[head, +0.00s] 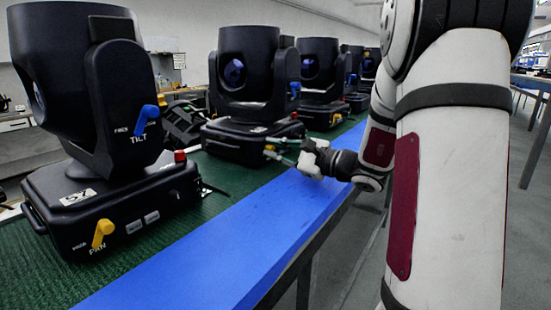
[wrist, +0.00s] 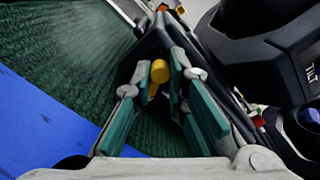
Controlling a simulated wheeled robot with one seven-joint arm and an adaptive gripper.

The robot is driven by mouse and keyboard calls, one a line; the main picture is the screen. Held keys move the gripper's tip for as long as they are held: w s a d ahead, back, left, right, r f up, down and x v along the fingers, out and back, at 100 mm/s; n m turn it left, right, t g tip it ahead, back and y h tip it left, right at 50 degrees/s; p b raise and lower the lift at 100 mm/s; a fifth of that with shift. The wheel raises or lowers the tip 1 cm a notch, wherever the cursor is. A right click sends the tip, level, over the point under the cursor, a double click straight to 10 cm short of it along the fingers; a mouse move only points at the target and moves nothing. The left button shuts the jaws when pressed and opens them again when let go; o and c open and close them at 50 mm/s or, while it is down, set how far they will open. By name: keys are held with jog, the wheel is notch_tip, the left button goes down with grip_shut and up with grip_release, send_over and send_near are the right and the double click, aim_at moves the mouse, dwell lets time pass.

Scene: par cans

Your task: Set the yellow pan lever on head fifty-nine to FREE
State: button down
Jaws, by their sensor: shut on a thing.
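The yellow pan lever (wrist: 160,72) shows in the wrist view between the fingertips of my gripper (wrist: 155,88). My gripper is shut on it, with a green-padded finger on either side. In the head view my gripper (head: 283,155) reaches the front of the second moving head (head: 243,135) in the row. There the fingers mostly hide the lever. This head's number plate is too small to read. In the wrist view its black body fills the right side, with TILT lettering. The lever's position markings cannot be read.
The nearest moving head (head: 110,205) stands at left with its own yellow PAN lever (head: 103,233) and blue TILT lever (head: 147,118). More heads stand behind. A blue strip (head: 230,245) edges the green bench top (head: 40,275). The aisle at right is open.

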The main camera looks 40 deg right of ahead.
jog(key=shift+a+r+n, duration=0.1)
jog(key=shift+n, duration=0.2)
jog(key=c, duration=1.8)
grip_release()
jog(key=shift+w, duration=0.1)
jog(key=shift+c, duration=0.2)
jog(key=v, duration=1.2)
